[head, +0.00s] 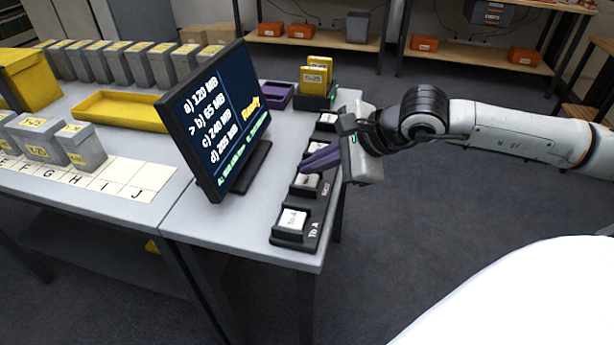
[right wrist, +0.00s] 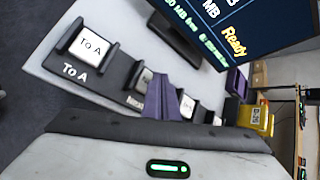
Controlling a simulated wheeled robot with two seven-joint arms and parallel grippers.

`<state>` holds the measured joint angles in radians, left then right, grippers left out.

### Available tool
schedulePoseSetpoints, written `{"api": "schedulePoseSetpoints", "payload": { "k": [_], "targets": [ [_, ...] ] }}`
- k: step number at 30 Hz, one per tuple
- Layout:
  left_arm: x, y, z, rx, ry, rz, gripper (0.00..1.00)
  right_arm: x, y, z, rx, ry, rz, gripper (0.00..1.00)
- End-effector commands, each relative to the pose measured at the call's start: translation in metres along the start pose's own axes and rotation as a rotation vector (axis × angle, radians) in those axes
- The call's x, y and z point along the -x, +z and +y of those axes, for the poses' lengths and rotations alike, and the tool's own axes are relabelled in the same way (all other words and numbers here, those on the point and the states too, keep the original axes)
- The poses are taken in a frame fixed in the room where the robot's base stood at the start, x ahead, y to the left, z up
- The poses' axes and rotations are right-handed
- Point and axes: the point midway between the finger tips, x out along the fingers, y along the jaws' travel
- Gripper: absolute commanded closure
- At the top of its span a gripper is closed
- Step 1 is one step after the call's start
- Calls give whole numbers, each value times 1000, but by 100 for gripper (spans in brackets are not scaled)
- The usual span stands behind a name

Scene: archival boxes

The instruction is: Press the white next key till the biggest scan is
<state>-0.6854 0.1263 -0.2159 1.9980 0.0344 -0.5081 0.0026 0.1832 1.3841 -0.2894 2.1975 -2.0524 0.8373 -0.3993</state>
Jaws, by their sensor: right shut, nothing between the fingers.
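The screen (head: 222,122) lists a) 120 MB, b) 65 MB, c) 240 MB and d) 205 MB, with the ">" mark at b) and the word "Ready". A dark key strip (head: 282,240) lies beside it along the table's edge. The second key from the front (head: 307,182) is white; the label beside it, partly hidden in the right wrist view, seems to start "Ne". My right gripper (head: 308,163) is shut and empty, its purple fingers just above the strip behind that key. In the right wrist view the fingers (right wrist: 163,97) partly cover the keys; contact cannot be told.
The white "To A" key (head: 292,219) is at the strip's front end. Yellow cartridges (head: 316,75) stand in a dark holder at the back. A yellow tray (head: 120,108) and grey boxes (head: 85,147) are left of the screen. Floor to the right is clear.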

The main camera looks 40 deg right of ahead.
Motion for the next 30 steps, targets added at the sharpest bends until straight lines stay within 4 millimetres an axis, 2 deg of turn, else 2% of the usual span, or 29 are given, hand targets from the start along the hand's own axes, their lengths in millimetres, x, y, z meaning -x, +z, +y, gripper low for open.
{"api": "schedulePoseSetpoints", "payload": {
  "k": [13, 25, 30],
  "targets": [
    [2, -1, 0, 1, 0, -2, 69, 5, 4, -4, 2, -2, -2, 100],
    [15, -14, 2, 1, 0, -3, 69, 32, 24, -24, 2, -2, -3, 100],
    [17, -16, 2, 1, 0, -2, 69, 37, 27, -27, 2, -1, -2, 100]
  ]
}}
